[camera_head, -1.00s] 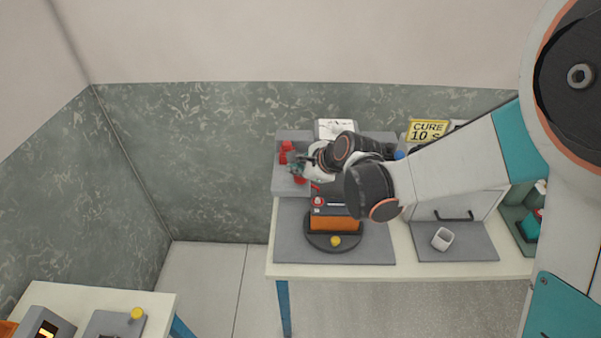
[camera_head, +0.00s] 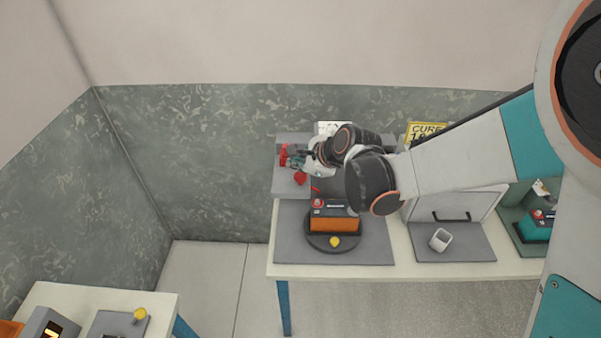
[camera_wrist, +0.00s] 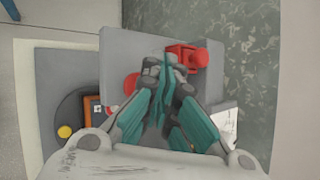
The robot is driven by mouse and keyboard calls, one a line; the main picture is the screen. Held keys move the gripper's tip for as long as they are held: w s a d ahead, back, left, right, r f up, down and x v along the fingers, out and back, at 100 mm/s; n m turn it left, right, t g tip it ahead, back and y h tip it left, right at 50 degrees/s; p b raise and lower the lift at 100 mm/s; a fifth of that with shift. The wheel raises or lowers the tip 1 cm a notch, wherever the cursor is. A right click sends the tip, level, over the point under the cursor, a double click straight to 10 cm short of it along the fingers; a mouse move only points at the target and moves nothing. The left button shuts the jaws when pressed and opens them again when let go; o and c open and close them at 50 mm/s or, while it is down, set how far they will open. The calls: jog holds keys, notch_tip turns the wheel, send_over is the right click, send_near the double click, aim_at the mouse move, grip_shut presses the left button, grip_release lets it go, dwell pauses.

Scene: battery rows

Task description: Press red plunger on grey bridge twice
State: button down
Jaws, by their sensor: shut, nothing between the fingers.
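A raised grey block (camera_head: 285,186), which looks like the grey bridge, stands at the back left of the table. It carries an upright red part (camera_head: 283,157) at its back and a rounded red part (camera_head: 300,178) nearer the front. I cannot tell for sure which is the plunger. In the wrist view the squarish red part (camera_wrist: 200,58) is just right of the fingertips, and the rounded red part (camera_wrist: 131,84) is to their left, partly hidden. My gripper (camera_head: 296,162) is shut and empty, above the block between them. Contact cannot be made out.
An orange battery (camera_head: 334,224) sits on a dark round turntable (camera_head: 313,240) with a yellow knob (camera_head: 334,242), in front of the block. A white cup (camera_head: 440,239) stands on a grey mat to the right. A yellow sign (camera_head: 425,132) is behind. A second table is at lower left.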

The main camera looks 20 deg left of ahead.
aim_at(299, 177)
jog(key=shift+r+p, duration=1.6)
jog(key=shift+r, duration=0.9)
